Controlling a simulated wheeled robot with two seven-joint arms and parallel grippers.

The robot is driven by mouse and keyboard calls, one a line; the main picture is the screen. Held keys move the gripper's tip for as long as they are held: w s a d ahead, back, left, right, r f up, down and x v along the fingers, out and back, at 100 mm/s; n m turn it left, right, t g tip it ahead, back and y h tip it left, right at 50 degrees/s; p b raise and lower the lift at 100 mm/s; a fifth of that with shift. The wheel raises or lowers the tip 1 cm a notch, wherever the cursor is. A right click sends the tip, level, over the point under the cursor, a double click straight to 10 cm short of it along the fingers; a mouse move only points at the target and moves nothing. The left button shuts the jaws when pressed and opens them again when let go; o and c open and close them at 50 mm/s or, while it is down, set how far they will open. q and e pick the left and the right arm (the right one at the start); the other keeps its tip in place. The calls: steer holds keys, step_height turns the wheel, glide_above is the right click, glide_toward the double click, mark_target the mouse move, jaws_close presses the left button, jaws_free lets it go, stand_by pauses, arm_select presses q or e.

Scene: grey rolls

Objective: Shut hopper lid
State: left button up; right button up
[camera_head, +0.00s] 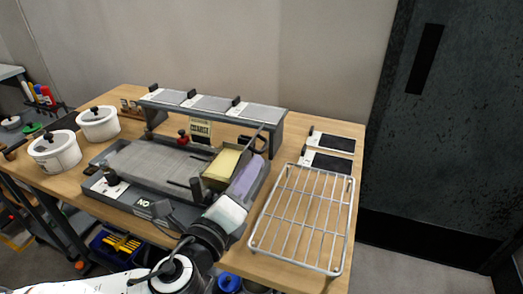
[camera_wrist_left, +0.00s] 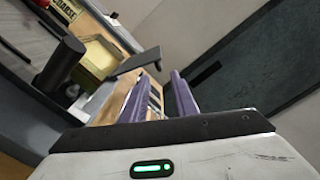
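The hopper (camera_head: 222,166) is a yellow-lined box on the right end of the grey machine (camera_head: 150,165). Its lid (camera_head: 257,137) appears as a thin dark panel tilted up at the hopper's right side, so it stands open. In the left wrist view the hopper (camera_wrist_left: 97,62) is at upper left and a dark grey plate, which looks like the lid (camera_wrist_left: 138,62), is just left of the fingertips. My left gripper (camera_head: 250,172) has purple fingers beside the hopper's right side. In the wrist view the gripper (camera_wrist_left: 157,80) is open with nothing between its fingers. My right gripper is not in view.
A wire rack (camera_head: 305,215) lies at the right of the table. A raised shelf (camera_head: 215,103) with grey plates stands behind the machine. Two white lidded pots (camera_head: 55,152) are at left. Two dark-topped cards (camera_head: 328,160) lie behind the rack.

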mark_target(262, 150)
arm_select(q)
steer(key=x, duration=0.7)
steer(key=shift+w, duration=0.3)
jaws_close()
